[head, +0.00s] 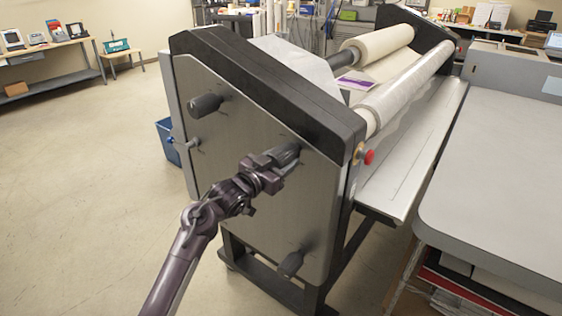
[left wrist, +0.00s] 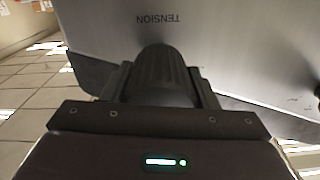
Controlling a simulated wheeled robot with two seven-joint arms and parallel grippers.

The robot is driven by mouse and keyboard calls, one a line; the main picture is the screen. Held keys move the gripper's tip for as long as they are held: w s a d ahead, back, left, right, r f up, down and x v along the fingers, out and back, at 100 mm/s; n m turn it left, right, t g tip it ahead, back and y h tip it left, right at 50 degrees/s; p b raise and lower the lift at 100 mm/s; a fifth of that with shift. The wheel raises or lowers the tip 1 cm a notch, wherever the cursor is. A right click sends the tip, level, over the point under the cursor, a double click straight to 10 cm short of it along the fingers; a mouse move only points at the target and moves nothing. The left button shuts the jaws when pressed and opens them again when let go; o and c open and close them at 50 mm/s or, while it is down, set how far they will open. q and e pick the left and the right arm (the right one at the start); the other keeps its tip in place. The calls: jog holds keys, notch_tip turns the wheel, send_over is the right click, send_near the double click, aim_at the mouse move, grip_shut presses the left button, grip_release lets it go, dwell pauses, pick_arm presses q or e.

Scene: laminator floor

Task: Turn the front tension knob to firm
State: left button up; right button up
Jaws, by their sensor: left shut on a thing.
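The laminator's grey side panel (head: 232,150) faces me and carries several black knobs. My left gripper (head: 277,163) is shut on the dark ribbed tension knob (head: 288,152) near the panel's upper right edge. In the left wrist view, the knob (left wrist: 165,72) sits between the two jaws, with the upside-down word TENSION printed on the panel beyond it. The knob's pointer and any soft or firm marks cannot be read. My right gripper is not in view.
Another black knob (head: 206,104) is at the panel's upper left and one (head: 290,264) low down. A red button (head: 369,157) is on the laminator's front edge. A grey table (head: 500,170) stands at right. Open floor (head: 80,200) lies at left.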

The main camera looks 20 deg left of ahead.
pick_arm(q)
jog(key=m+b, duration=0.3)
jog(key=m, duration=0.3)
jog(key=shift+a+f+b, duration=0.1)
jog(key=shift+b, duration=0.2)
jog(key=m+b, duration=0.2)
jog(key=m, duration=0.1)
jog(key=shift+m, duration=0.5)
jog(key=shift+r+b, duration=0.2)
jog(key=shift+b, duration=0.1)
jog(key=o, duration=1)
jog(key=shift+c, duration=0.2)
